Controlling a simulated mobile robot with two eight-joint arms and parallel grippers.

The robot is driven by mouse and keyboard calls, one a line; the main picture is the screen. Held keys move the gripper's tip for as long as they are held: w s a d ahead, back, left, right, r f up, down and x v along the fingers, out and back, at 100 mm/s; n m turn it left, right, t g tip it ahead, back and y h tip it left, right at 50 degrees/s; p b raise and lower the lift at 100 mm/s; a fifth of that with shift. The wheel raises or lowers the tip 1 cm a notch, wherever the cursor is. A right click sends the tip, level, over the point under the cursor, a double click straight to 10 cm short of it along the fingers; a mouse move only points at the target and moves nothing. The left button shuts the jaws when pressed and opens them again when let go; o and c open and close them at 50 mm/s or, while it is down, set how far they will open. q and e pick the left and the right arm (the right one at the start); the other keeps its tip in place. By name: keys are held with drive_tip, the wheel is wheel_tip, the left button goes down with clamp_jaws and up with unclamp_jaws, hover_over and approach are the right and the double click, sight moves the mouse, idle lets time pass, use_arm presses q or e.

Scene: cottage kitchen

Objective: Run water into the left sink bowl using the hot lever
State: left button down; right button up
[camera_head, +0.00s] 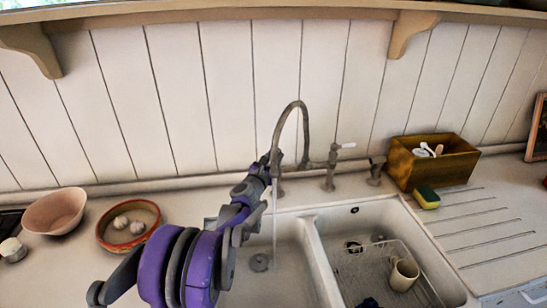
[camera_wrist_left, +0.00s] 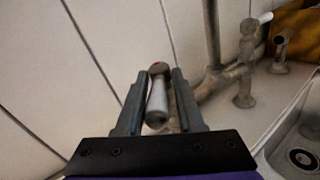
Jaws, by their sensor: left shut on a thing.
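The bridge tap (camera_head: 299,104) has a tall curved spout over the left sink bowl (camera_head: 293,272). A thin stream of water (camera_head: 275,225) falls from the spout into this bowl near its drain. My left gripper (camera_head: 270,163) is at the tap's left side. In the left wrist view my left gripper (camera_wrist_left: 160,90) is shut on the hot lever (camera_wrist_left: 157,103), a white handle with a red end, between its two fingers. In the head view my gripper hides this lever. The other white lever (camera_head: 345,146) stands at the tap's right. My right gripper is not in view.
The right bowl (camera_head: 335,225) holds a wire rack (camera_head: 352,275) with a beige mug (camera_head: 404,273). A wooden box (camera_head: 440,165) and a sponge (camera_head: 427,197) are at the right. A pink bowl (camera_head: 55,212) and a terracotta dish (camera_head: 104,238) stand left. The panelled wall is close behind the tap.

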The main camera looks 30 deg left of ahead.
use_arm(q)
drive_tip(key=shift+a+r, duration=0.2)
drive_tip(key=shift+a, duration=0.1)
drive_tip(key=c, duration=0.8)
unclamp_jaws()
drive_tip(key=shift+a, duration=0.1)
drive_tip(key=shift+o, duration=0.5)
drive_tip(key=shift+f, duration=0.1)
drive_tip(key=shift+f, duration=0.1)
drive_tip(key=shift+s, duration=0.1)
drive_tip(key=shift+s+d, duration=0.2)
drive_tip(key=shift+s, duration=0.05)
drive_tip(key=b+v, duration=0.1)
drive_tip(key=v, duration=0.9)
